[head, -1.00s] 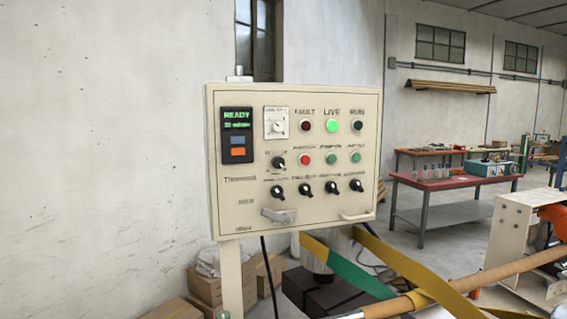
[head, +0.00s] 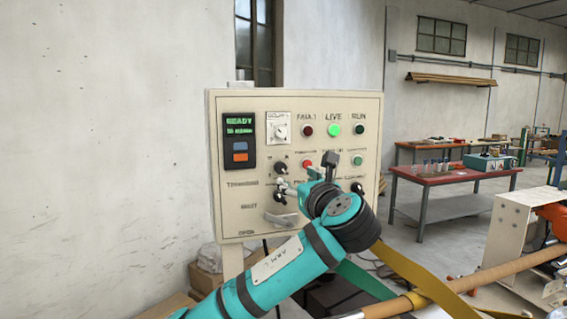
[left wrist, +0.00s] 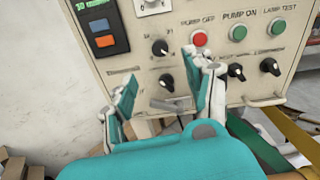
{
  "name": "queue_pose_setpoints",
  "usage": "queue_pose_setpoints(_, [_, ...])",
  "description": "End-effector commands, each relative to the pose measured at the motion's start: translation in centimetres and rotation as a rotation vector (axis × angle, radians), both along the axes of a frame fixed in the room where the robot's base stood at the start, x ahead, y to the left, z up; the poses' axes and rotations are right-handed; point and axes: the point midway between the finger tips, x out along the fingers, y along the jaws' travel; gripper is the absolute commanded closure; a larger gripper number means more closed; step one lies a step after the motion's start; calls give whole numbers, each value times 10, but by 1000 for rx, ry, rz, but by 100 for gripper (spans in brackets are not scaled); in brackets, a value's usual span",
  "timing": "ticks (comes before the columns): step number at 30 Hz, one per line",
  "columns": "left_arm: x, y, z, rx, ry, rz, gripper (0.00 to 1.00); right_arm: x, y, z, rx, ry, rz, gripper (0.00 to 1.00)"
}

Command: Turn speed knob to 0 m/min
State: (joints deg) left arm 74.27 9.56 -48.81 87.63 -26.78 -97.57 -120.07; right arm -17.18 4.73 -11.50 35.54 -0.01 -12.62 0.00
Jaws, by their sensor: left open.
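The control panel (head: 232,200) is upright, with a lit display (head: 239,124) reading READY above a line too blurred to read surely. A black rotary knob (head: 281,168) sits below the white dial; its label is unclear, so I cannot tell surely that it is the speed knob. It also shows in the left wrist view (left wrist: 160,47), just beyond my fingertips. My left gripper (head: 308,172) is open in front of the panel. In the left wrist view its two fingers (left wrist: 162,64) are spread, with nothing between the pads. My right gripper is out of view.
Lower black knobs (left wrist: 236,72), a red button (left wrist: 199,38) and green buttons (left wrist: 238,33) lie close around the fingers. A grey handle (head: 281,219) juts from the lower panel. A yellow strap (head: 412,264) and brown roll (head: 480,285) lie to the right.

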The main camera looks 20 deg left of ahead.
Motion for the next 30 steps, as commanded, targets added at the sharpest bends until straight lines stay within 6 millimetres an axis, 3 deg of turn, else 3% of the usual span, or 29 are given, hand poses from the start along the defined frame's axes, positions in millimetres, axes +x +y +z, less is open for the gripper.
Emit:
queue_pose_setpoints(1, [10, 8, 5, 1, 4, 4, 47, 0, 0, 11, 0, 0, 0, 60])
queue_pose_setpoints(6, [41, 29, 4, 0, 5, 4, 47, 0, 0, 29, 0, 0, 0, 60])
queue_pose_setpoints(15, [83, 56, 2, 0, 2, 1, 47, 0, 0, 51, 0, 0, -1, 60])
queue_pose_setpoints(29, [94, 63, -1, -2, 1, -2, 47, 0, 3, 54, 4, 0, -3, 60])
queue_pose_setpoints(30, [94, 63, -1, -2, 1, -2, 52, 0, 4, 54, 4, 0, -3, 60])
